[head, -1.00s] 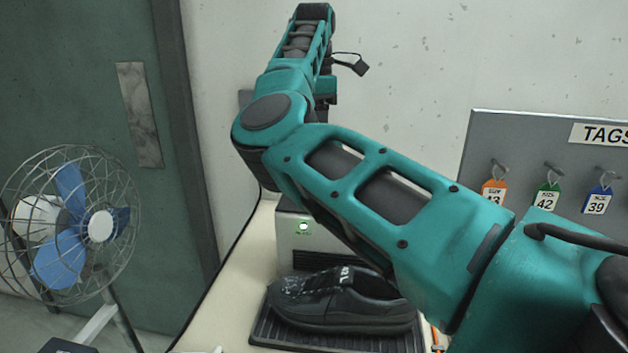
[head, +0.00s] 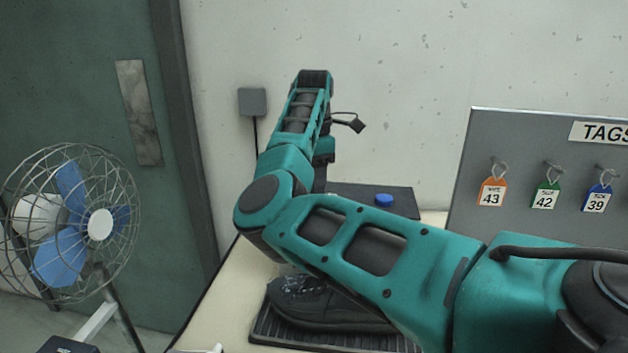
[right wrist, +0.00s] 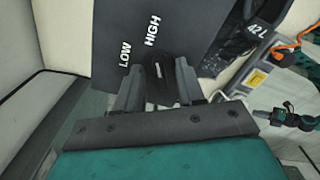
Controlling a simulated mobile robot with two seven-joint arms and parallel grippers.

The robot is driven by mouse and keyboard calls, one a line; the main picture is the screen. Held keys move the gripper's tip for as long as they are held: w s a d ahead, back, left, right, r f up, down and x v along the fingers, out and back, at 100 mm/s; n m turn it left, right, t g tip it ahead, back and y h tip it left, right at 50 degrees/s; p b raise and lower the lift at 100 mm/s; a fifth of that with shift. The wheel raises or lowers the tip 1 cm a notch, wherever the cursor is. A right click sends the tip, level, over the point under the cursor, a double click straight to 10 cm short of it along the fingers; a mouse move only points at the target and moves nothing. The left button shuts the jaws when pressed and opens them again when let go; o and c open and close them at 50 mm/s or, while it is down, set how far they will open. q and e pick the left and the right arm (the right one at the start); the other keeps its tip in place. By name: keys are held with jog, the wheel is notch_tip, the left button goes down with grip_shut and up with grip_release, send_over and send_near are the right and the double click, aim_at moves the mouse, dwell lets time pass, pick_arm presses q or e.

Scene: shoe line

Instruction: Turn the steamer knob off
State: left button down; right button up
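In the right wrist view the steamer's grey panel (right wrist: 108,25) shows the words LOW and HIGH. A dark knob (right wrist: 160,76) with a short white mark sits below the words, its mark pointing roughly towards HIGH. My right gripper (right wrist: 158,85) has its fingers apart, one on each side of the knob. I cannot tell whether they touch it. In the head view the steamer's dark top (head: 345,190) with a blue cap (head: 384,200) shows behind my right arm. The arm hides the steamer's front, the knob and the right fingertips. My left gripper is not in view.
A black shoe (head: 320,305) lies on a ribbed black mat (head: 268,328) below my arm; part of it shows in the wrist view (right wrist: 262,22). A grey tag board (head: 490,135) stands at right. A caged fan (head: 75,225) stands at left.

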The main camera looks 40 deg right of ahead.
grip_shut()
